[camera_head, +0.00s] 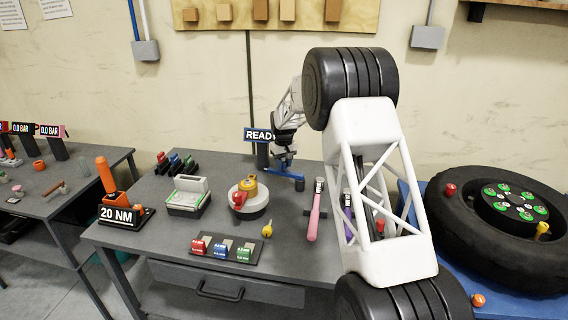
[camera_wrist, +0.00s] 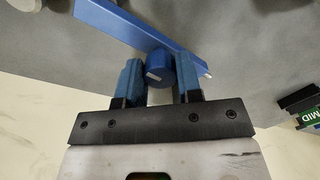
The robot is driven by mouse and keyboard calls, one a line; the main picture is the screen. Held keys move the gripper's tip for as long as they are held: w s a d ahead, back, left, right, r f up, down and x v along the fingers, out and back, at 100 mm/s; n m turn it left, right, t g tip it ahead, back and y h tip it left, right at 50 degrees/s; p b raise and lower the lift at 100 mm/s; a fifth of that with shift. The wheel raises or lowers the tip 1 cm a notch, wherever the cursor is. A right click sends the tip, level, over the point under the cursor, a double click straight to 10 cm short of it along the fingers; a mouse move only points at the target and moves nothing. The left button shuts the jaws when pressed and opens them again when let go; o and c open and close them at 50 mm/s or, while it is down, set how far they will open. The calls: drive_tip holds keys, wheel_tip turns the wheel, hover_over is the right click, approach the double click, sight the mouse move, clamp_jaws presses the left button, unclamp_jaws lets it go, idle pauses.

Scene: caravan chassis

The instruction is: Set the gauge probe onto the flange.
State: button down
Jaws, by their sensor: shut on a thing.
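My gripper (camera_wrist: 160,80) is shut on the blue round grip of a blue bar-shaped tool, which I take to be the gauge probe (camera_wrist: 130,24). The bar runs from upper left to a small white tip at right in the wrist view. In the head view the blue probe (camera_head: 284,172) is at the back of the middle table, below my gripper (camera_head: 283,152). A small dark cylinder (camera_head: 299,185) shows by its right end; I cannot tell whether they touch. A round pale base with a yellow ring (camera_head: 248,185) and red knob, possibly the flange, stands to its left.
A READY sign (camera_head: 260,135) stands just behind the probe. A pink-handled tool (camera_head: 315,215) lies to the right, beside my large white arm link.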

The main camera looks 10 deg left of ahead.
drive_tip(key=s+d+n, duration=0.2)
drive_tip(key=s+n, duration=0.4)
drive_tip(key=n, duration=0.5)
drive_tip(key=shift+s, duration=0.25)
drive_tip(key=shift+d, duration=0.1)
drive_tip(key=c, duration=0.8)
unclamp_jaws()
drive_tip(key=shift+r, duration=0.1)
drive_tip(key=shift+r, duration=3.8)
drive_tip(key=shift+s+r, duration=0.1)
